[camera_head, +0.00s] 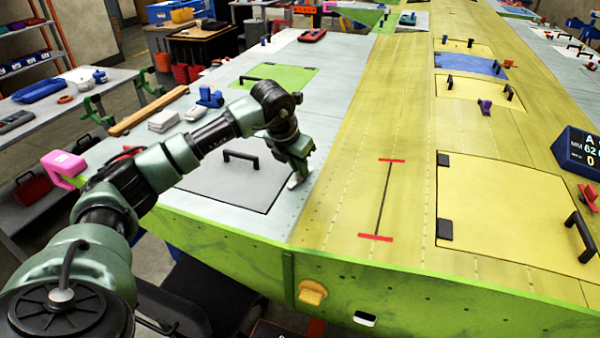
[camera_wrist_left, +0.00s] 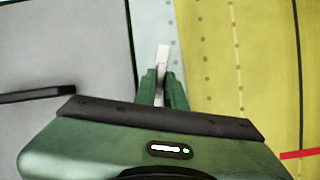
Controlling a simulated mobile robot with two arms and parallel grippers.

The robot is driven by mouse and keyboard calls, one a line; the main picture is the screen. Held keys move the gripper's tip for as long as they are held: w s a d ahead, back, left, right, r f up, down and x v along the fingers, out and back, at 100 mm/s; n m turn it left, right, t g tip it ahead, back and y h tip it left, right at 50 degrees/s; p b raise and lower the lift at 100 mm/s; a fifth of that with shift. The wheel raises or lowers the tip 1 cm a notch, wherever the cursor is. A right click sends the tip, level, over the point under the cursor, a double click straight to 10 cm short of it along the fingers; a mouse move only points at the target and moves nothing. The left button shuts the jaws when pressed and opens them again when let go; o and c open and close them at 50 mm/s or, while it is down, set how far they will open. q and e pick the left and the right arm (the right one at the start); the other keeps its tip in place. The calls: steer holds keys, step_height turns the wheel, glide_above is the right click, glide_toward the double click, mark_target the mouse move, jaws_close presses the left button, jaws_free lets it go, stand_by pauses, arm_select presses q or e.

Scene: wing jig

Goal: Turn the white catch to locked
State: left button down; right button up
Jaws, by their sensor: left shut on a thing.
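The white catch (camera_head: 293,181) is a small bar on the pale grey wing skin, beside the right edge of a grey hatch panel (camera_head: 225,178) with a black handle. In the left wrist view the catch (camera_wrist_left: 163,55) sticks out beyond the fingertips, nearly parallel to the panel edge and slightly slanted. My left gripper (camera_head: 299,170) reaches down over it, shut on the catch. In the left wrist view its green fingers (camera_wrist_left: 161,88) sit on both sides of the catch and hide its near part. My right gripper is not in view.
The black hatch handle (camera_head: 241,157) stands up left of my gripper. A blue clamp (camera_head: 210,97), white blocks (camera_head: 164,121) and a wooden bar (camera_head: 148,111) lie farther left. The yellow skin (camera_head: 345,190) to the right is mostly clear, with a red-ended black line marking.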

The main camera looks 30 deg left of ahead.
arm_select(q)
steer(key=m+h+b, duration=0.1)
steer(key=m, duration=0.1)
steer(key=shift+a+m, duration=0.15)
steer(key=shift+m, duration=0.25)
steer(key=m+h, duration=0.1)
steer(key=m, duration=0.1)
steer(key=shift+w+a+m+b, duration=0.1)
steer(key=shift+m+b, duration=0.3)
steer(key=m+g, duration=0.1)
steer(key=m, duration=0.1)
steer(key=m+h, duration=0.1)
steer(key=m, duration=0.2)
steer(key=shift+w+a+r+g+h, duration=0.1)
steer(key=shift+w+r+g+h, duration=0.1)
steer(key=shift+g+h, duration=0.15)
steer(key=shift+w+a+f+m+g+h, duration=0.15)
steer(key=shift+m+g, duration=0.25)
steer(key=shift+m, duration=0.6)
steer(key=shift+s+d+r+m+g+h, duration=0.1)
steer(key=shift+m+g, duration=0.25)
steer(key=shift+m, duration=0.65)
steer(key=shift+f, duration=0.1)
steer(key=c, duration=1.5)
jaws_free()
